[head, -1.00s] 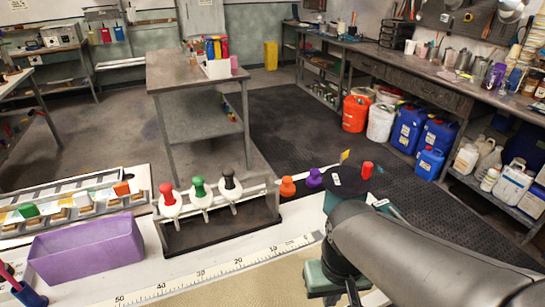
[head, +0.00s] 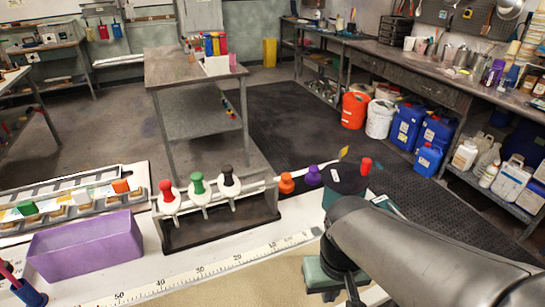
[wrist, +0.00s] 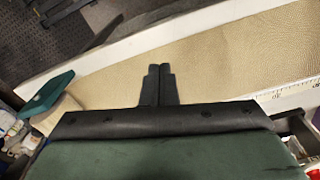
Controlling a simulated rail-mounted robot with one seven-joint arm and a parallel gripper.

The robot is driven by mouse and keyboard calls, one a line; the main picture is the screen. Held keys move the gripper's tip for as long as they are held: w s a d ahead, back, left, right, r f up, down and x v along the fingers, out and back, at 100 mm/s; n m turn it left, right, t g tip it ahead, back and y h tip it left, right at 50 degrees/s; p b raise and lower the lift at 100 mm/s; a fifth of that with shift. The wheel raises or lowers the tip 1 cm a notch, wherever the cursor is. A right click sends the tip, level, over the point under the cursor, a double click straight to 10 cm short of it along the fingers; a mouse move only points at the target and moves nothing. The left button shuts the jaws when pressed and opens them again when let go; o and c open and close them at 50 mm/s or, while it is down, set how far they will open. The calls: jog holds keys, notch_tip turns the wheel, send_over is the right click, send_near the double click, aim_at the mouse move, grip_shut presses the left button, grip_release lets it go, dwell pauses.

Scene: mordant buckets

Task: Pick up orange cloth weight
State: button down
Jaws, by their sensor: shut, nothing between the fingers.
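The orange cloth weight (head: 286,183) stands upright at the back edge of the work table, just right of the rack, with a purple weight (head: 313,175) to its right. My gripper (head: 355,301) is low at the bottom of the head view, in front of and to the right of the orange weight and well apart from it. In the wrist view my gripper (wrist: 157,70) has its two fingers together with nothing between them, over the beige surface. The orange weight does not show in the wrist view.
A dark rack (head: 220,222) holds red, green and black-topped tools left of the orange weight. A red weight (head: 366,166) stands on a dark round top at right. A purple bin (head: 85,247) is at left. The beige surface (head: 230,285) in front is clear.

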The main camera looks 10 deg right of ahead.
dwell(0.4)
jog(key=c, duration=0.5)
grip_release()
